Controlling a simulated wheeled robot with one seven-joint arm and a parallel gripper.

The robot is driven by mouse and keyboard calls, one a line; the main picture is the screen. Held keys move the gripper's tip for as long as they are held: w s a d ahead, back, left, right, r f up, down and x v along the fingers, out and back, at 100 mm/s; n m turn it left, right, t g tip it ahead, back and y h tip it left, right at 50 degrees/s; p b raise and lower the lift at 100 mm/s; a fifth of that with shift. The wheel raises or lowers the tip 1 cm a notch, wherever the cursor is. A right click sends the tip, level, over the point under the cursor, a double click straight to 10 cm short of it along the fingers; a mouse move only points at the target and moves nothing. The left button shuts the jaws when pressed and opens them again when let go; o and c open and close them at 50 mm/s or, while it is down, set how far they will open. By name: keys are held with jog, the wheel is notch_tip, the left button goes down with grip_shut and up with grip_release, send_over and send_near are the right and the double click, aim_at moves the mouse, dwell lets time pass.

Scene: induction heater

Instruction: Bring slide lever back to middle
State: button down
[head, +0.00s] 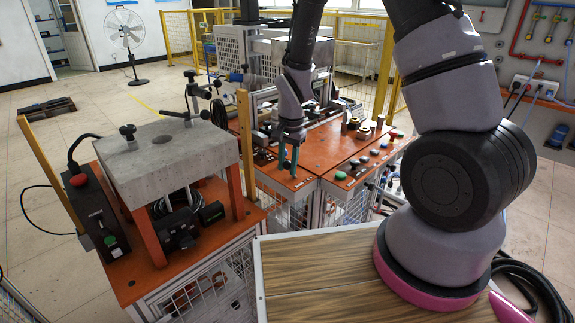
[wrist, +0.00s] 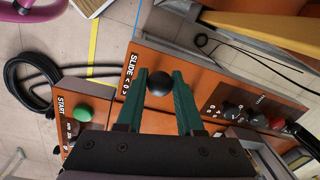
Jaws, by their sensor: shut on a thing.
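The slide lever's black ball knob (wrist: 160,83) shows in the wrist view, beside the white "SLIDE" label on the orange panel (wrist: 205,78). My gripper (wrist: 161,82) has its two green fingers on either side of the knob and is shut on it. The lever's shaft is hidden under the knob, so its tilt is hard to tell. In the head view my gripper (head: 289,169) points down at the front left part of the orange machine table (head: 322,147). The knob cannot be made out there between the fingers.
A green START button (wrist: 82,113) lies left of the lever in the wrist view, with several knobs and a red button (wrist: 277,123) to the right. In the head view a grey block (head: 165,150) on an orange stand is at the left. Yellow fencing (head: 375,60) stands behind.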

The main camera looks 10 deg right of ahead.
jog(key=shift+w+d, duration=0.1)
jog(key=shift+w+d+r+g+y, duration=0.25)
jog(key=shift+w+d+g+y, duration=0.15)
jog(key=shift+y, duration=0.4)
jog(key=shift+w+d+r+g+y, duration=0.15)
jog(key=shift+w+d+g+y, duration=0.25)
jog(key=shift+g+y, duration=0.35)
jog(key=shift+w+d+r+g+y, duration=0.1)
jog(key=shift+w+d+g+y, duration=0.1)
jog(key=shift+d+g+y, duration=0.5)
jog(key=shift+a, duration=0.15)
jog(key=c, duration=0.5)
grip_release()
jog(key=shift+c, duration=0.2)
jog(key=v, duration=1)
jog(key=shift+d+r, duration=0.3)
jog(key=shift+d, duration=0.1)
